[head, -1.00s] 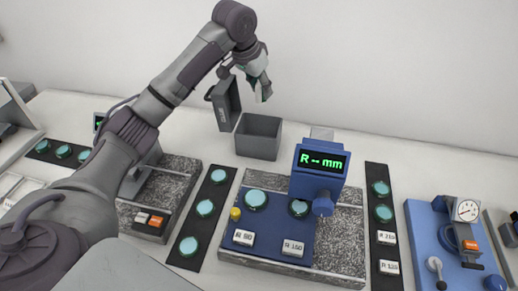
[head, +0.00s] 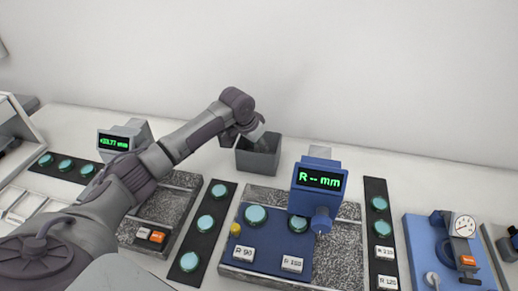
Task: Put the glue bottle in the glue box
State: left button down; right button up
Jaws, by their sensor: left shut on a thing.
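The grey glue box (head: 257,162) stands open at the back of the table, with its dark lid (head: 228,140) raised on its left side and partly behind my arm. My left gripper (head: 262,143) reaches down at the mouth of the box. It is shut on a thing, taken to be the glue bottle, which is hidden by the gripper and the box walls. I cannot tell how deep the bottle is in the box. My right gripper is not in view.
A blue gauge with a green display (head: 320,181) stands just right of and in front of the box. A black strip with teal discs (head: 206,222) lies in front. A dial gauge on a blue base (head: 463,227) is at the right. The wall is close behind.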

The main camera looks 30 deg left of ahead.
pick_arm(q)
jog(key=shift+f, duration=1.1)
jog(key=shift+f, duration=0.1)
jog(key=c, duration=0.8)
grip_release()
jog(key=b+v, duration=0.1)
jog(key=v, duration=1.1)
jog(key=shift+r, duration=0.3)
